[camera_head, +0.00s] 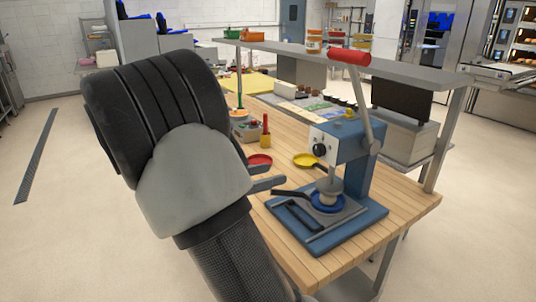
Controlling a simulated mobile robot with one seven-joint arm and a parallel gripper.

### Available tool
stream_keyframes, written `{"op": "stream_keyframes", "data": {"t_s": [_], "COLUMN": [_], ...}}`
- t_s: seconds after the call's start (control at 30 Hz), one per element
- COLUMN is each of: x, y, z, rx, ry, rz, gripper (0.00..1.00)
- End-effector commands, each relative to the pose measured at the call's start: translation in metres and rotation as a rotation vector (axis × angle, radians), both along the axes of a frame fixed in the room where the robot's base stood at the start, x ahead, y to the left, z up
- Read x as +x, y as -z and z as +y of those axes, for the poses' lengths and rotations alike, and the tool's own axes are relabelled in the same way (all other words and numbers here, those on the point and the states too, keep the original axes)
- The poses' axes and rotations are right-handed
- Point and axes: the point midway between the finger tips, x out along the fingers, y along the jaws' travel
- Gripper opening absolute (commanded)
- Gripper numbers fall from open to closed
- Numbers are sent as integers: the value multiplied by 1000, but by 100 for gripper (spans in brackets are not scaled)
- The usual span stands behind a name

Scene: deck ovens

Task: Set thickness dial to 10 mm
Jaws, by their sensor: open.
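A blue press (352,142) stands on the wooden table, with a grey lever ending in a red grip (349,57). A black round dial (319,150) sits on the pale front face of its head. The dial's markings are too small to read, so I cannot tell its setting. My gripper (280,175) is open, with two grey fingers apart and no object visible between them. In the picture it is left of and below the dial, and does not appear to touch it. My arm and wrist fill the left middle and hide part of the table.
A blue dish (327,201) with a black handle sits under the press head on the base plate (365,218). Yellow (304,160) and red (259,160) pans lie behind my fingers. A grey shelf (400,69) spans above the table. Bare wood (408,199) lies right of the press.

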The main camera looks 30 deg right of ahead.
Motion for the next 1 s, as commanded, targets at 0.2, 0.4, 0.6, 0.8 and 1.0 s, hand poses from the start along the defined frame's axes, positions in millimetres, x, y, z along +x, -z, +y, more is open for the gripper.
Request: {"op": "stream_keyframes", "data": {"t_s": [0.2, 0.4, 0.6, 0.8, 1.0], "x": [22, 25, 30, 35, 40], "y": [3, 3, 3, 3, 3], "z": [2, -30, -74, -117, -149], "rx": [-107, -105, -104, -103, -103], "ry": [-55, -54, -52, -51, -54], "rz": [70, 70, 69, 69, 68], "gripper": [49, 49, 49, 49, 49]}}
